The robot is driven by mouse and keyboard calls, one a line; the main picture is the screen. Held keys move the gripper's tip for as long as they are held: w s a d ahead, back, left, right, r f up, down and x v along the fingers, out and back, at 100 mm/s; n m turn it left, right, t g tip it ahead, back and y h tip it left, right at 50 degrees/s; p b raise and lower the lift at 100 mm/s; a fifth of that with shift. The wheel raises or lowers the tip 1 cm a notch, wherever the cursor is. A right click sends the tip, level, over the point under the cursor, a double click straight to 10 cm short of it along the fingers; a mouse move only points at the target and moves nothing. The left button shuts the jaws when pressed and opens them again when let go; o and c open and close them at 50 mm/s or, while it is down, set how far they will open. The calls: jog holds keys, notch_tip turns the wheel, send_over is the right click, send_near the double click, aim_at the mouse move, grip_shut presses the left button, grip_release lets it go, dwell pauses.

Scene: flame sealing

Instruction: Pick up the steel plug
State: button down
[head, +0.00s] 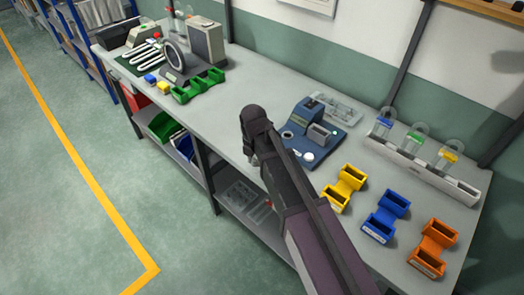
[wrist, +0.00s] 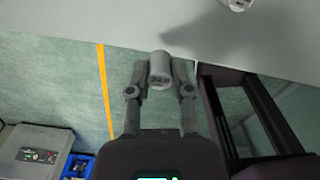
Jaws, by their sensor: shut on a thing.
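The steel plug (wrist: 160,68) is a short grey cylinder with a dark marking, not clearly legible, on its face. In the wrist view it sits between the two fingertips of my gripper (wrist: 160,80), which is shut on it. In the head view my gripper (head: 252,158) is at the front edge of the bench, left of the blue station. The plug cannot be made out there; my arm and gripper hide it.
The bench (head: 250,85) holds a blue station (head: 325,140) with a small white disc (head: 308,156). Yellow (head: 343,188), blue (head: 385,216) and orange (head: 433,247) holders stand at the right, near a white rack (head: 420,170). Green holders (head: 199,86) stand at the far left.

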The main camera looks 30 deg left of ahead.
jog(key=s+r, duration=0.1)
jog(key=s, duration=0.9)
jog(key=shift+s+d+p, duration=0.15)
jog(key=shift+d+p, duration=0.15)
jog(key=shift+p, duration=0.1)
